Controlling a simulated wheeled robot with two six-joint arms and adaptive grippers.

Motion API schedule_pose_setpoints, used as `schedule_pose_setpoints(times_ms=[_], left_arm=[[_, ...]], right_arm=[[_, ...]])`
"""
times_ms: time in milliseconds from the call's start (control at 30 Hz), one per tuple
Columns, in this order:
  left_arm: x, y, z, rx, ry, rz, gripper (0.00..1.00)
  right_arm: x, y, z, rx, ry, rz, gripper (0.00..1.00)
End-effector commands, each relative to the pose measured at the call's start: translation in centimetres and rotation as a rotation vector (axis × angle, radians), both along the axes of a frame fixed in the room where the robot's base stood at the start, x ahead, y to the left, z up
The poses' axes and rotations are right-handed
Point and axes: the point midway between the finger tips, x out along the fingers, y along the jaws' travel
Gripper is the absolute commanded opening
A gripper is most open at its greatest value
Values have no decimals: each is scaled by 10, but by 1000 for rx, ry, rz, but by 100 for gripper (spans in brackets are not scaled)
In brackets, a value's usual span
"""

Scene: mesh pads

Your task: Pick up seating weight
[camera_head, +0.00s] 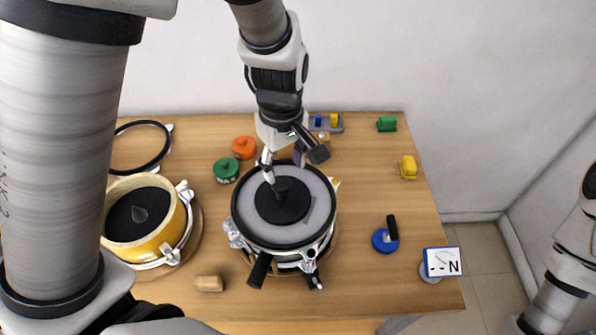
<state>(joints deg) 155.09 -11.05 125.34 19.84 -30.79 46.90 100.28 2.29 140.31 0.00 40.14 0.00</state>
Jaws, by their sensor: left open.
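The seating weight, seen as a black disc (290,212) with a short upright knob, lies on the grey mesh inside a black-rimmed round vessel (235,220) at the table's middle. My left gripper (292,165) comes down from above, just behind the knob. Its fingers are spread, with one tip close to the knob's left and the other farther right. The knob does not look clasped; I cannot tell whether a finger touches it. My right gripper is not in view; only an arm part shows at the right edge.
A yellow pot (155,240) with a black disc inside stands left, below a black ring (116,150). Green (226,170) and orange (243,147) knobbed pieces lie behind. The right table area is mostly clear.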

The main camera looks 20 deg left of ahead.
Motion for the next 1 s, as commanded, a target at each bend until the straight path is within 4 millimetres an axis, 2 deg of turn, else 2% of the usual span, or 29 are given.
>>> schedule_pose_setpoints(times_ms=[267,500,767,900,933,1000], left_arm=[[-2,1,-31,-1,5,1,56],[-5,3,-73,-1,4,2,56],[-5,3,-78,1,1,0,56],[-5,3,-78,1,1,0,6],[-5,3,-78,1,1,0,0],[-5,3,-78,0,2,0,0]], right_arm=[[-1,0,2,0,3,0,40],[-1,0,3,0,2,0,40],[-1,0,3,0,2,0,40],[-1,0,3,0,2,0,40],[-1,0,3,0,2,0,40],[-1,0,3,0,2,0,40]])
